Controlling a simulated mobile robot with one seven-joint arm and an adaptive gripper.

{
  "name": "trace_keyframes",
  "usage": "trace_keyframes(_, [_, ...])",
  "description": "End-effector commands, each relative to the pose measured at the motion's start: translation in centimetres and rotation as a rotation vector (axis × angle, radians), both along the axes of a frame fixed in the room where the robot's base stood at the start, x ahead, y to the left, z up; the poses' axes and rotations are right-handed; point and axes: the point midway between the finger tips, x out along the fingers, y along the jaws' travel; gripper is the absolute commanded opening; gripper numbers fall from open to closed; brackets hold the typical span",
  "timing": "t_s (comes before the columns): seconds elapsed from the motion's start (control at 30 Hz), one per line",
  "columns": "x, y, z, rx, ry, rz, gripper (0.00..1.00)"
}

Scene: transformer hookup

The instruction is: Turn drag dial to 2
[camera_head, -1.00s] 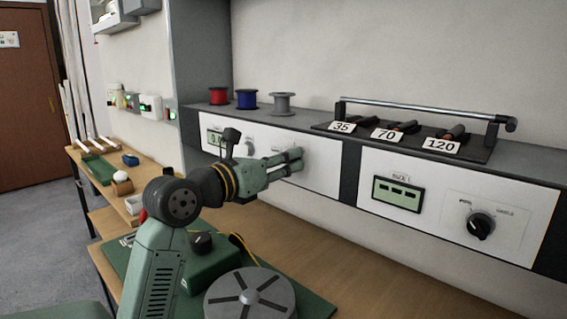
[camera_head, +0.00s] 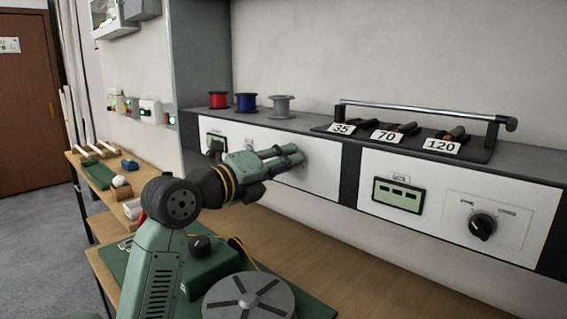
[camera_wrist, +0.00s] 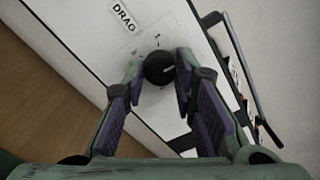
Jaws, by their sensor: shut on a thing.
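The drag dial (camera_wrist: 159,68) is a round black knob with a white pointer line, on a white panel. In the wrist view its pointer points right and slightly up. The DRAG label (camera_wrist: 124,17) is at the upper left of it. The scale marks around the dial are too small to read. My gripper (camera_wrist: 157,72) has its two fingertips on either side of the dial and is shut on it. In the head view my gripper (camera_head: 298,153) reaches the left white panel (camera_head: 322,170), and its fingers hide the dial.
A second panel at right has a display (camera_head: 398,194) and another black knob (camera_head: 482,226). A rack (camera_head: 404,139) with tags 35, 70 and 120 and several spools (camera_head: 282,106) stand on the shelf above. A grey disc (camera_head: 249,302) lies on the bench below.

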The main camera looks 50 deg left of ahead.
Motion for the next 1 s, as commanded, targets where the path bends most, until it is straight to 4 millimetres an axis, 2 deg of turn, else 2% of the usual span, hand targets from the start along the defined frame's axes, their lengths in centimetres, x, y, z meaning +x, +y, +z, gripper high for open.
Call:
trace_keyframes(0.3, [-0.02, 0.02, 0.06, -0.077, -0.011, 0.001, 0.00])
trace_keyframes(0.73, [-0.03, 0.02, 0.05, -0.082, -0.011, 0.001, 0.00])
trace_keyframes(0.77, [-0.03, 0.02, 0.05, -0.082, -0.011, 0.001, 0.27])
trace_keyframes(1.0, [-0.02, 0.01, 0.03, -0.082, -0.010, 0.001, 0.43])
